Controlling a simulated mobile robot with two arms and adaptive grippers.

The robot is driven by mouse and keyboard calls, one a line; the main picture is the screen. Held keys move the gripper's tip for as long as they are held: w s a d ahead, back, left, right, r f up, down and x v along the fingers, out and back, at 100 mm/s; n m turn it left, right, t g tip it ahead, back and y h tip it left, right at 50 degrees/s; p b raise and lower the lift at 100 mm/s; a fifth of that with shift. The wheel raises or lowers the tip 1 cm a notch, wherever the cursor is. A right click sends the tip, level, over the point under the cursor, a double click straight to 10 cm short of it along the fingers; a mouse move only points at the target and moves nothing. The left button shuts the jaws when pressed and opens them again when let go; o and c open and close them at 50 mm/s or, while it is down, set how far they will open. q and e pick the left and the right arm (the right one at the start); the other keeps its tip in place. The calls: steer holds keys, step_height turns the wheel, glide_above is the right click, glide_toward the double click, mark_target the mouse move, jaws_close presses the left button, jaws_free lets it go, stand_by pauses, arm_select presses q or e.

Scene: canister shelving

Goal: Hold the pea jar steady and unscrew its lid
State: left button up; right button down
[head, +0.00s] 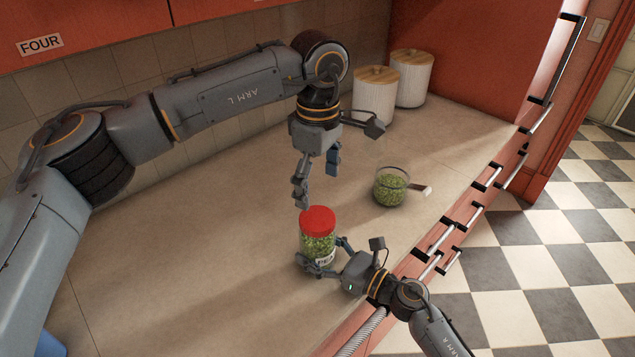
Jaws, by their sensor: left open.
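The pea jar (318,241) stands upright on the counter, clear with green peas inside and a partly hidden label. Its red lid (318,219) is on top. My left gripper (317,192) points down above the lid, fingers apart and empty, with a small gap to the lid as far as I can see. My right gripper (322,257) comes in from the lower right, with its fingers on both sides of the jar's lower body. The jar hides part of the fingers, and it looks held between them.
A glass bowl of peas (391,188) with a light handle stands right of the jar. Two white canisters with wooden lids (375,95) (411,78) stand at the back. The counter's front edge with handles (440,240) runs along the right. The counter left of the jar is clear.

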mark_target(317, 218)
arm_select(q)
steer(key=m, duration=1.6)
steer(key=shift+f, duration=4)
